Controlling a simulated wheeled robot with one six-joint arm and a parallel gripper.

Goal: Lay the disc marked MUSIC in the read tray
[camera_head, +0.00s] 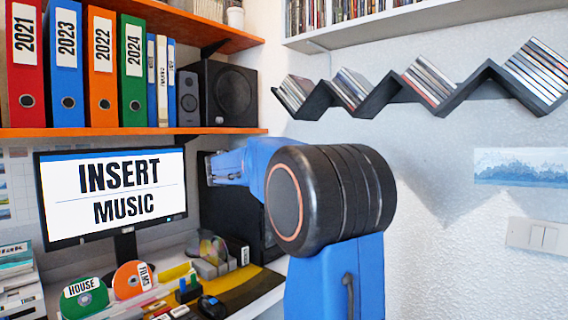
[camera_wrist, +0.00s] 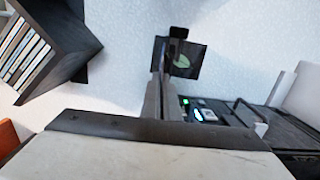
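The monitor (camera_head: 113,192) reads INSERT MUSIC. A green disc marked HOUSE (camera_head: 84,298) and an orange disc marked FILMS (camera_head: 132,279) stand upright on the desk, and a shiny unlabelled-looking disc (camera_head: 213,248) stands behind them. I can make out no disc marked MUSIC. In the wrist view my gripper (camera_wrist: 172,48) reaches up the picture with its fingers close together, near a dark square piece with a pale green round patch (camera_wrist: 181,61). I cannot tell if it holds anything. A black device (camera_wrist: 275,125) with a lit display lies to the right; I cannot make out a read tray.
My blue arm covers the right part of the desk. Black speakers (camera_head: 228,92) and coloured binders (camera_head: 66,62) stand on an orange shelf (camera_head: 140,131) above the monitor. A dark zigzag shelf (camera_head: 390,98) with cases is on the wall.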

